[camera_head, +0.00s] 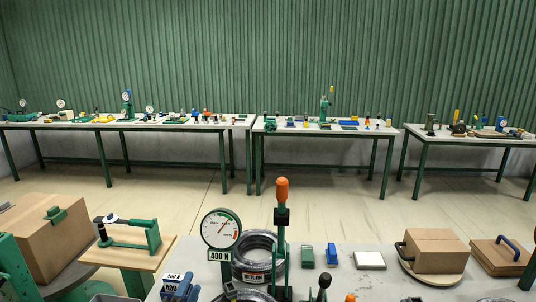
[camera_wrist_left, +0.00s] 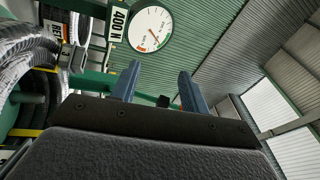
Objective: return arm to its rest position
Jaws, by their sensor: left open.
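My left gripper shows in the left wrist view (camera_wrist_left: 158,68), its two blue fingers apart with clear space between them and nothing held. In the head view, blue finger-like parts low at the left of the bench seem to be this gripper (camera_head: 180,288), partly cut off by the bottom edge. It is left of and below the round gauge (camera_head: 221,229) marked 400 N. The gauge also shows past the fingers in the left wrist view (camera_wrist_left: 151,28). My right gripper does not show.
Grey hose coils (camera_head: 256,246) with a RETURN label stand beside an orange-handled lever (camera_head: 282,190). Coils also fill the left of the wrist view (camera_wrist_left: 28,50). A cardboard box (camera_head: 436,258) sits on a round stand at right. A green clamp (camera_head: 130,238) stands at left.

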